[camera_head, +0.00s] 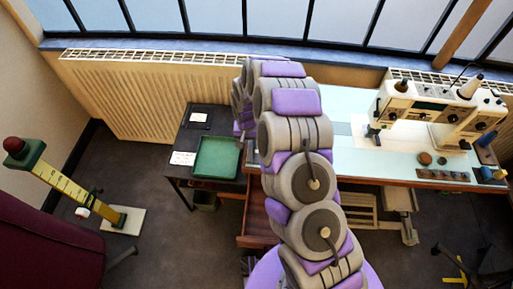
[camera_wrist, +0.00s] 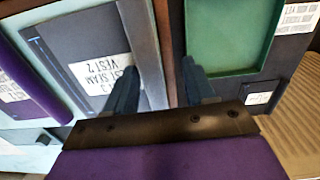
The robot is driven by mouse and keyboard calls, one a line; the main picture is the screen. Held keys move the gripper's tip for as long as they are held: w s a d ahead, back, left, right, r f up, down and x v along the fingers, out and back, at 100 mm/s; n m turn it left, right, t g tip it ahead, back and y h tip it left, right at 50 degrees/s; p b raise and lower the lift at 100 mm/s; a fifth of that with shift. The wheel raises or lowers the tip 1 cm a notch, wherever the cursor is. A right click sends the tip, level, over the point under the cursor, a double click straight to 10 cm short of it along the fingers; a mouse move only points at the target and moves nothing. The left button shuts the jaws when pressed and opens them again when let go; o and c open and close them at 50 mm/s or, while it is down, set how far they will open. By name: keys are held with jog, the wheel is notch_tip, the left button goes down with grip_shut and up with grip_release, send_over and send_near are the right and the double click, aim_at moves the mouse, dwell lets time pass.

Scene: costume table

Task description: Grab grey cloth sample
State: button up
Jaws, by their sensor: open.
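A flat dark grey piece (camera_wrist: 65,40), which looks like the grey cloth sample, lies on the pale sewing table at the left of the wrist view. A white label reading roughly "VEST SEAM VEST 2" (camera_wrist: 115,75) is on it. My gripper (camera_wrist: 157,85) is open, with its two dark fingers spread and nothing visible between them. Its left finger overlaps the grey piece and label in the picture; I cannot tell the height above it. The right finger overlaps the dark side table near the green tray. In the head view my arm hides my gripper.
The sewing table (camera_head: 370,160) carries a sewing machine (camera_head: 440,105) at the right. A dark side table (camera_head: 205,118) holds a green tray (camera_head: 215,157) and white labels. An open drawer (camera_head: 257,220) is below my arm. A radiator (camera_head: 140,100) stands behind.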

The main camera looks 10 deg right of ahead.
jog(key=shift+d+r, duration=0.15)
jog(key=shift+d, duration=0.75)
jog(key=c, duration=0.5)
jog(key=shift+a, duration=0.15)
jog(key=c, duration=0.3)
jog(key=shift+a, duration=0.5)
grip_shut()
jog(key=shift+d, duration=0.15)
